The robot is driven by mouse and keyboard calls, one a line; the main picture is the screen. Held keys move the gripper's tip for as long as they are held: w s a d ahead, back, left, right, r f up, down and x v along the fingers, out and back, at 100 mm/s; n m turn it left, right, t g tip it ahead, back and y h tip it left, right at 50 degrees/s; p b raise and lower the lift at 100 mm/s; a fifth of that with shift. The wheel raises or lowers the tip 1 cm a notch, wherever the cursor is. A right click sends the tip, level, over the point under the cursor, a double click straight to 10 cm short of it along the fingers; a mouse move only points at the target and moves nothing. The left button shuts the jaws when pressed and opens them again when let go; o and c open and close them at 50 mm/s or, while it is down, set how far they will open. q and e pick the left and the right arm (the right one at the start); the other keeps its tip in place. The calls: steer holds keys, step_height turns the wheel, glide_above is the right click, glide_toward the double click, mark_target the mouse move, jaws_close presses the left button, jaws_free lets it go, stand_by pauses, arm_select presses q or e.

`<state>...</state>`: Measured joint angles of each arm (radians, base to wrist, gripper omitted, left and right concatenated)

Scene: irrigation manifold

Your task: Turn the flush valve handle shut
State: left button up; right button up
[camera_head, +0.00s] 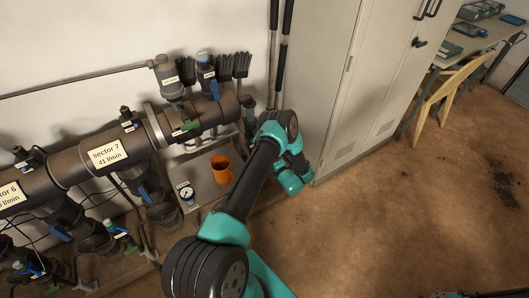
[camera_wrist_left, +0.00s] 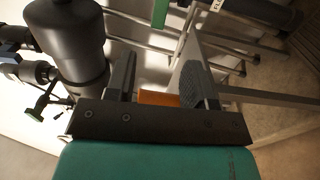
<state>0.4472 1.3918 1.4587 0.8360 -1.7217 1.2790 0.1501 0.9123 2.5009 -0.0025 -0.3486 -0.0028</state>
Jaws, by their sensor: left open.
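At the right end of the grey manifold pipe (camera_head: 100,158) stands a valve with a blue handle (camera_head: 214,89) and a small unreadable tag. A green handle (camera_head: 185,128) sits lower on the front of the pipe; I cannot tell which one is the flush valve handle. A green part (camera_wrist_left: 160,12) and a white tag also show at the top of the left wrist view. My left gripper (camera_wrist_left: 158,62) is open, its two dark fingers apart with nothing held between them. In the head view its teal wrist hangs right of the pipe end, the fingers hidden. My right gripper is not in view.
A tall grey cabinet (camera_head: 365,80) bounds the right side. The brown floor (camera_head: 400,220) is open.

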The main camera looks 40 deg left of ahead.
arm_select(q)
steer(key=shift+v, duration=1.45)
steer(key=shift+w, duration=0.1)
steer(key=d+r+m+t+h, duration=0.1)
steer(key=d+m+t+h, duration=0.3)
steer(key=d+m+h, duration=1.25)
steer(key=s+d+r+m+g+h, duration=0.2)
steer(key=s+d+m, duration=0.4)
steer(key=s, duration=0.3)
steer(key=s+d+r+m+g+h, duration=0.3)
steer(key=s+d+r+m+g, duration=0.2)
steer(key=s+m, duration=0.4)
steer(key=shift+s+d, duration=0.4)
steer(key=shift+d, duration=0.4)
steer(key=shift+w, duration=0.15)
steer(key=shift+c, duration=0.2)
